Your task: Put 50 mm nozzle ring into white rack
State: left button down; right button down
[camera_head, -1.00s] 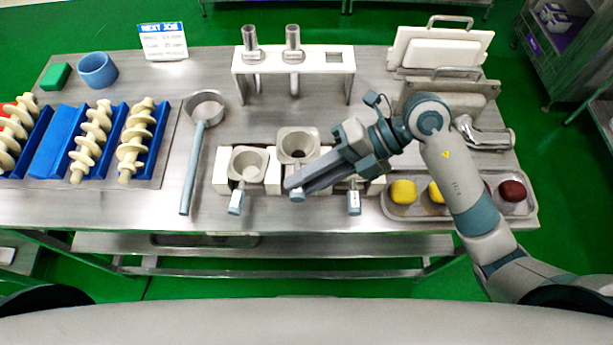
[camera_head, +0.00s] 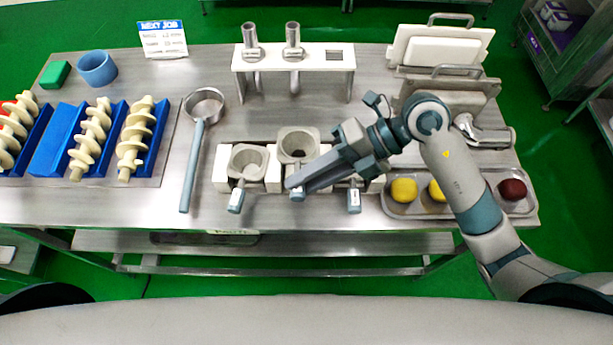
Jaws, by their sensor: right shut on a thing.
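The white rack (camera_head: 273,171) stands near the table's front edge, with grey nozzle rings in its bays. The left ring (camera_head: 247,161) and a larger middle ring (camera_head: 298,144) show. Short handles with pale tags point to the front. My right gripper (camera_head: 295,186) reaches in from the right, shut on the middle ring's handle, whose tag end (camera_head: 297,195) shows below the fingertips. The right bay is mostly hidden behind my gripper; a tagged handle (camera_head: 353,200) shows below it. The size markings are too small to read. My left gripper is not in view.
A metal ring with a long blue handle (camera_head: 195,165) lies left of the rack. A white stand (camera_head: 294,62) with metal tubes is behind. A tray (camera_head: 430,210) with coloured balls is right. Screws in blue holders (camera_head: 58,140) are left.

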jog(key=shift+f+b, duration=0.5)
jog(key=shift+f, duration=0.4)
jog(key=shift+f, duration=0.15)
jog(key=shift+f+b, duration=1.45)
jog(key=shift+f, duration=0.65)
jog(key=c, duration=1.3)
grip_release()
jog(key=shift+o, duration=0.2)
jog(key=shift+d+r, duration=0.1)
jog(key=p+v, duration=0.2)
jog(key=v, duration=0.5)
jog(key=shift+p, duration=0.3)
